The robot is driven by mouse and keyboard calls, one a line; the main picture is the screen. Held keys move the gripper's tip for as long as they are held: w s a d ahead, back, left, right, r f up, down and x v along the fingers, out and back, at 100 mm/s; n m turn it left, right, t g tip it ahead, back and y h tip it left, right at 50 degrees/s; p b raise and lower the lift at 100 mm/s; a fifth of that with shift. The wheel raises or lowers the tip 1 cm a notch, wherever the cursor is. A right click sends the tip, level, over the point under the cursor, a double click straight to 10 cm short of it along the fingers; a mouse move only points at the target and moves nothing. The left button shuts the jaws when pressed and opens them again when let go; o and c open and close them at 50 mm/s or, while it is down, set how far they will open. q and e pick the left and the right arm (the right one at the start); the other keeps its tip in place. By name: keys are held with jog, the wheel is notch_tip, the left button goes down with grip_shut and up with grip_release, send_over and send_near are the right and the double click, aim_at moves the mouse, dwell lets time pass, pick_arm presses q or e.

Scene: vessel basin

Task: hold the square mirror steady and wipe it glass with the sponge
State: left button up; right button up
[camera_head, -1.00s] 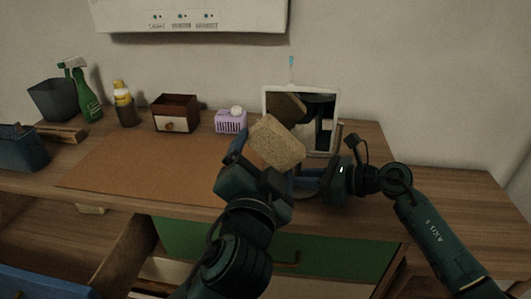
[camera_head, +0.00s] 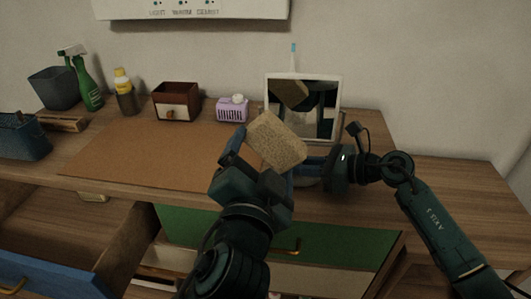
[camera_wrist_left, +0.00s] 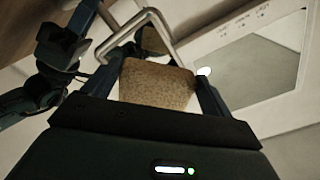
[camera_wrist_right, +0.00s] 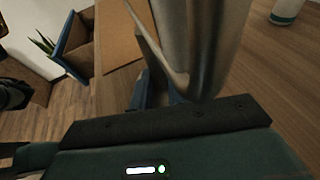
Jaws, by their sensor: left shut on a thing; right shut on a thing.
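The square mirror (camera_head: 328,112) stands upright at the back right of the desk, with a pale frame. Its glass reflects the sponge and dark arm parts. My left gripper (camera_head: 250,158) is shut on the tan sponge (camera_head: 277,140), in front of the mirror's lower left corner; the reflection looks apart from it. The sponge also shows between the jaws in the left wrist view (camera_wrist_left: 157,85). My right gripper (camera_head: 308,168) is shut low in front of the mirror, on its support. A grey metal part (camera_wrist_right: 215,45) fills the right wrist view. The sponge and arms hide the mirror's base.
A purple basket (camera_head: 232,110), a brown box (camera_head: 177,100), a yellow-capped bottle (camera_head: 124,92) and a green spray bottle (camera_head: 87,82) stand along the back left. The brown mat (camera_head: 150,150) is clear. An open drawer (camera_head: 70,240) juts out at front left.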

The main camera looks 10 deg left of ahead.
pick_arm(q)
jog(key=w, duration=0.2)
jog(key=w+f, duration=0.1)
jog(key=w, duration=0.4)
jog(key=shift+a+f, duration=0.15)
jog(key=shift+f, duration=0.25)
jog(key=shift+w, duration=1)
dwell(0.7)
jog(key=shift+w+d+r, duration=0.1)
jog(key=shift+d, duration=1.9)
jog(key=shift+a, duration=0.1)
jog(key=a, duration=0.4)
